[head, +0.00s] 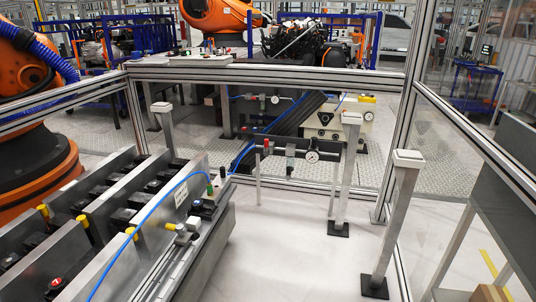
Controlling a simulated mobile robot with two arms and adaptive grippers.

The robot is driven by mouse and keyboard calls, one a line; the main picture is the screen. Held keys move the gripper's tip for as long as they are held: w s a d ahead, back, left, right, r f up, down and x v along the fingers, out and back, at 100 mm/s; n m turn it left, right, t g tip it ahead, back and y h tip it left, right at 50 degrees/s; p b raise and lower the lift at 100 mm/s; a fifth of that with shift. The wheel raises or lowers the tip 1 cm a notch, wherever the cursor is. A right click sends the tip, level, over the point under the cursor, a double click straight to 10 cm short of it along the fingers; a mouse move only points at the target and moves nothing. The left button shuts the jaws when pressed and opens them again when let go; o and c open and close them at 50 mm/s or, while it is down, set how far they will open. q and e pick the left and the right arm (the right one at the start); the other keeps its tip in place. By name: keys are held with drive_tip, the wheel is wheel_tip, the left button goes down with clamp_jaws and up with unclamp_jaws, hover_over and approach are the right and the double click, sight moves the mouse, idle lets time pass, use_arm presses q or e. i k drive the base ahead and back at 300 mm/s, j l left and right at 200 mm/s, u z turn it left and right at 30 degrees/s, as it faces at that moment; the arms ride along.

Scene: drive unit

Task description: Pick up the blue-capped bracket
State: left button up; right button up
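I cannot clearly make out a blue-capped bracket. Several small items with coloured tops stand on a pale tabletop (200,60) at the back, beyond the metal frame, too small to identify; one of them, a small bluish item (137,54), sits at the tabletop's left end, and I cannot tell if it is a bracket. Neither of my grippers shows in the head view.
A metal fixture bench (118,215) with dark slots, yellow knobs and a blue hose (140,232) fills the lower left. Orange robot arms (35,160) stand left and behind. Grey posts (393,215) stand at the right. Pale floor (290,255) is clear between bench and posts.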

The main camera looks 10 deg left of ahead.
sight(206, 212)
drive_tip(key=i+u, duration=0.1)
drive_tip(key=i, duration=0.7)
drive_tip(key=i+l+u, duration=0.1)
drive_tip(key=i, duration=0.75)
drive_tip(key=l, duration=0.1)
